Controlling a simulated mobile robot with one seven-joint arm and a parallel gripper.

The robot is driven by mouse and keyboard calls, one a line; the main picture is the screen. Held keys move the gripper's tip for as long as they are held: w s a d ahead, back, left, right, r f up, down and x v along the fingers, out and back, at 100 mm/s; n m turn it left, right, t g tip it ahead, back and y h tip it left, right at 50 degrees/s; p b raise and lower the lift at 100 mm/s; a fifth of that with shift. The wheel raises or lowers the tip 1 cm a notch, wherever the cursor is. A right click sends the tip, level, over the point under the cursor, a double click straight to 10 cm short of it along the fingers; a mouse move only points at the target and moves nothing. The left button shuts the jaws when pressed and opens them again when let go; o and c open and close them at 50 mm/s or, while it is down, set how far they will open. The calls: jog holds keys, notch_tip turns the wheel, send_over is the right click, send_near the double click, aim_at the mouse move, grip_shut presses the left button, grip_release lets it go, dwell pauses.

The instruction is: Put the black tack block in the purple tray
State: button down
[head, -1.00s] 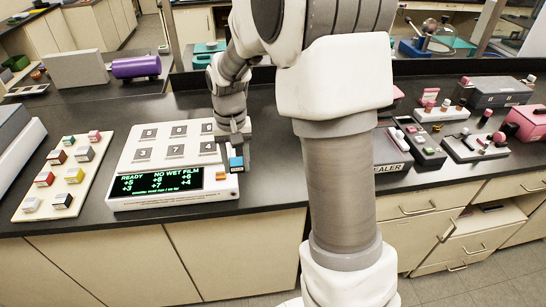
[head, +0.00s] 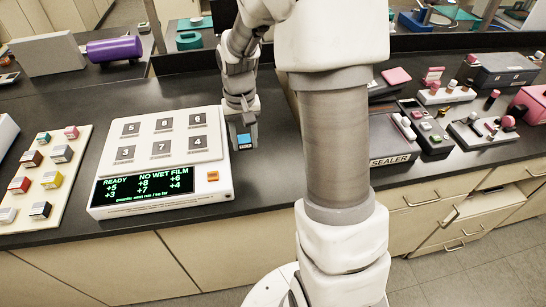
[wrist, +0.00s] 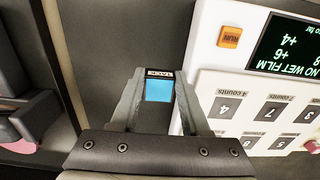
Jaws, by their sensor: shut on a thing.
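My gripper (wrist: 156,98) is shut on the tack block (wrist: 158,90), which has a blue face and a black edge with a white label reading TACK. In the head view the block (head: 244,140) shows between the fingertips, just right of the white profiler (head: 222,185), above the dark bench. The block's underside is hidden. No purple tray can be made out in these views; the only purple thing is a cylinder (head: 114,49) lying at the back left.
The profiler has a lit screen (head: 143,185), numbered pads and an orange RUN button (wrist: 230,37). A cream board (head: 70,180) with several coloured blocks lies to its left. Sealer equipment (head: 400,160) and small racks stand right of my arm. Dark bench is clear behind the profiler.

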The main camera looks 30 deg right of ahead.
send_over(274, 168)
notch_tip(274, 168, down, 4)
jog(key=shift+s+f, duration=0.1)
jog(key=shift+f, duration=2.15)
jog(key=shift+f, duration=0.25)
jog(key=shift+c, duration=1.9)
grip_release()
jog(key=shift+r, duration=0.1)
jog(key=shift+r, duration=0.15)
